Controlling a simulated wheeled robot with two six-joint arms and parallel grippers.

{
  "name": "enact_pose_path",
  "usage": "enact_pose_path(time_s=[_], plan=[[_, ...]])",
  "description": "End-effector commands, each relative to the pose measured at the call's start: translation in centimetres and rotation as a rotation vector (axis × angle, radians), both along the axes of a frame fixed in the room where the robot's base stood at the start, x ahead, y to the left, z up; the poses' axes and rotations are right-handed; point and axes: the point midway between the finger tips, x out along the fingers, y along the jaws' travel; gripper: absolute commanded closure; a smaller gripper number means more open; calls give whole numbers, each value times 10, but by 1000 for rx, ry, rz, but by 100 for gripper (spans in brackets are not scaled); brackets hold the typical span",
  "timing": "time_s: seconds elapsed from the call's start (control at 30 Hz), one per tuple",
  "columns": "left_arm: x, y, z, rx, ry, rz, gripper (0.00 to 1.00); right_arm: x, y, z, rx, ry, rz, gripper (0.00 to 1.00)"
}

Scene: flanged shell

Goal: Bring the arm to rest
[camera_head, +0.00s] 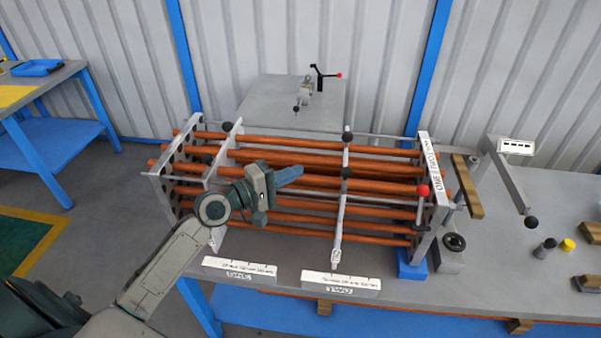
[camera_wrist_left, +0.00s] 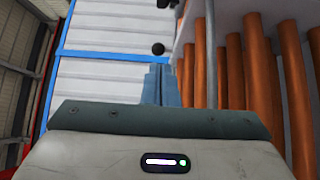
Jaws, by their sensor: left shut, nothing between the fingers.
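My left arm comes in from the lower left in the head view. Its gripper (camera_head: 290,175) is in front of the tube rack, with the blue fingers pointing right and slightly up. The fingers are together and hold nothing. In the left wrist view the shut fingers (camera_wrist_left: 161,84) point away from the camera, with copper-coloured tubes (camera_wrist_left: 247,75) to their right. I cannot tell whether the fingers touch the tubes. My right gripper does not show in either view.
The rack of orange-brown tubes (camera_head: 300,222) between grey end plates (camera_head: 433,195) fills the bench middle. Two labelled white blocks (camera_head: 240,268) (camera_head: 341,282) lie along the front edge. A blue table (camera_head: 60,130) is at the far left.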

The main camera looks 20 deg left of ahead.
Motion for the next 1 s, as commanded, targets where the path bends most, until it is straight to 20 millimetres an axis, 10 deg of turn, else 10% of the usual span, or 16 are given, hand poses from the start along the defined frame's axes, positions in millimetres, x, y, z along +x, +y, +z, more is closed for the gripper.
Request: enact_pose_path(time_s=[0.63, 1.0], plan=[[-8, -6, -9, 46, 6, -11, 100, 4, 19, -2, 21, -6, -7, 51], [-144, -47, -149, 965, 151, -240, 100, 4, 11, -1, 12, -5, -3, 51]])
